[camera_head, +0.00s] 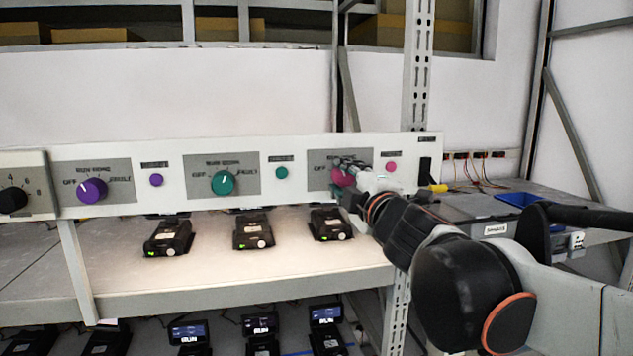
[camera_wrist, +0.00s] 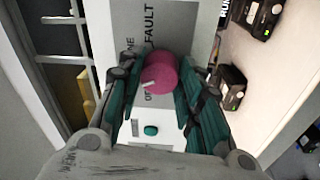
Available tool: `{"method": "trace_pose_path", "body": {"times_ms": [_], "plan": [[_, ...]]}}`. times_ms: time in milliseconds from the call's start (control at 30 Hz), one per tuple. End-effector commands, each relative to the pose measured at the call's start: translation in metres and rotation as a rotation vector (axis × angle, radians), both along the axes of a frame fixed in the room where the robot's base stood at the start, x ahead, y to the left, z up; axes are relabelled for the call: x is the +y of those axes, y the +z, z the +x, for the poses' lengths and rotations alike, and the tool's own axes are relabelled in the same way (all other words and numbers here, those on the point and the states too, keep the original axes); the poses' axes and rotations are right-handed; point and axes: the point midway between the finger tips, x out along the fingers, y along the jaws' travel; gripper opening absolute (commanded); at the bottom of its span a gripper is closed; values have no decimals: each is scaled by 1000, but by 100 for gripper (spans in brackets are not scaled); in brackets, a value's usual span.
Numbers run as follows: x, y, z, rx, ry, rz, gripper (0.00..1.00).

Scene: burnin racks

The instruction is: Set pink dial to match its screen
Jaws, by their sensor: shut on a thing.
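The pink dial (camera_head: 343,178) is on the right part of the white panel, partly hidden behind my gripper. My gripper (camera_head: 350,168) is shut on the dial from both sides. In the wrist view the label FAULT shows above the dial, and other lettering beside it is partly covered. Small screens show on several black devices; the one under the pink dial (camera_head: 331,224) faces up with a green light, its text too small to read.
A purple dial (camera_head: 92,191) and a teal dial (camera_head: 222,183) sit left on the same panel. Small round buttons, purple (camera_head: 156,180), teal (camera_head: 282,173) and pink (camera_head: 391,167), sit beside the dials. A metal upright (camera_head: 417,75) stands behind my arm. A blue tray (camera_head: 516,199) lies at right.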

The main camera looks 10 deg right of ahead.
Motion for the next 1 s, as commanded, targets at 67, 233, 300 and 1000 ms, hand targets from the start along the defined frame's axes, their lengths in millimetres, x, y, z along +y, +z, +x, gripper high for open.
{"method": "trace_pose_path", "body": {"times_ms": [67,233,300,1000], "plan": [[0,-1,0,1,-2,8,10],[0,-1,0,1,-1,15,10],[0,-1,0,1,-1,15,10],[0,-1,-4,0,0,13,54]]}}
